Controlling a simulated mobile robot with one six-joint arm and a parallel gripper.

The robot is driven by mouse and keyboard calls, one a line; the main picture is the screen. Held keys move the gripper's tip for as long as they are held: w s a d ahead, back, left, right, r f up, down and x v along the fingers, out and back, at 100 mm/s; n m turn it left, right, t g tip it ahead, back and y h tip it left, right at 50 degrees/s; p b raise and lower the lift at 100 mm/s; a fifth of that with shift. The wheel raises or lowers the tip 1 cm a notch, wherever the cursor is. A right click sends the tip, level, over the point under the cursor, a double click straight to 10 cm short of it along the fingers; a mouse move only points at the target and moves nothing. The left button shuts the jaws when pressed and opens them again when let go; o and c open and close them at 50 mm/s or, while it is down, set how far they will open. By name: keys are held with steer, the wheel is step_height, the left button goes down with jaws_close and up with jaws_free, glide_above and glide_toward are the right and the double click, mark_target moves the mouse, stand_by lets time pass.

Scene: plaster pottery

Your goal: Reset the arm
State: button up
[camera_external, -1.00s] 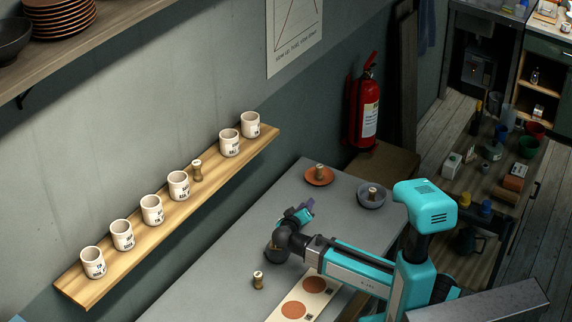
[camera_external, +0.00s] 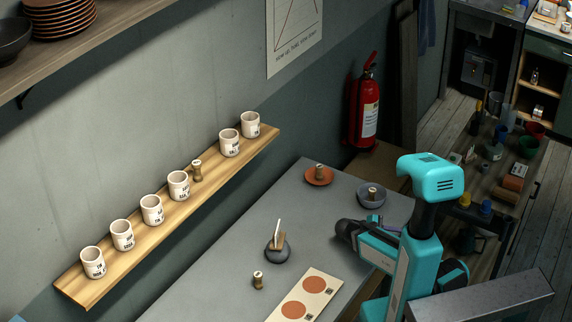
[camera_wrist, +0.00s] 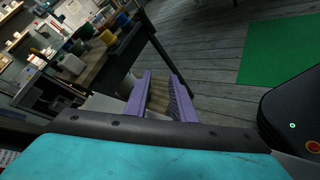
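My arm is folded in close to its column on the right in the external view, and my gripper cannot be made out there. In the wrist view my gripper (camera_wrist: 160,92) shows two purple fingers standing apart. I see nothing held between them, only a blurred brownish background. The wrist view looks out over the floor, away from the pottery. A dark round holder (camera_external: 277,253) with a pale upright piece in it stands on the grey table (camera_external: 225,258), clear of my arm.
A small stamp (camera_external: 258,281) stands beside a pale board (camera_external: 322,279) with terracotta discs. An orange saucer (camera_external: 308,179) and a grey bowl (camera_external: 360,200) each hold a stamp. Several cups line the wall shelf (camera_external: 75,292). A cluttered workbench (camera_wrist: 125,48) and green mat (camera_wrist: 280,50) show in the wrist view.

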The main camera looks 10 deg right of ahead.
steer(key=s+d+f+n+g+y+p, duration=0.1)
steer(key=s+d+f+n+g+p, duration=0.1)
steer(key=s+d+g, duration=0.55)
steer(key=s+d+f+n+g+y+p, duration=0.1)
steer(key=s+d+f+n+g+p, duration=0.3)
steer(key=s, duration=0.7)
steer(key=s+d+f+n+t+b, duration=0.1)
steer(key=s+d+f+b, duration=0.2)
steer(key=d+f+b, duration=0.55)
steer(key=s+d+f+n+t+y+b, duration=0.15)
steer(key=f+b, duration=0.45)
steer(key=f, duration=0.8)
steer(key=s+d+f+t+h+b, duration=0.1)
steer(key=s+d+f+b, duration=0.2)
steer(key=d+f+b, duration=0.6)
steer(key=w+a+f+m+t+y+p, duration=0.1)
steer(key=a+m+y, duration=0.4)
steer(key=a, duration=1.3)
steer(key=w+a+f+m+t+y+p, duration=0.2)
steer(key=a+f+m+y+p, duration=0.2)
steer(key=a+m, duration=0.9)
steer(key=a+y+p, duration=0.1)
steer(key=a+y, duration=0.1)
steer(key=a, duration=0.4)
steer(key=shift+w+a+f, duration=0.15)
steer(key=shift+w+a, duration=0.1)
steer(key=shift+a, duration=0.05)
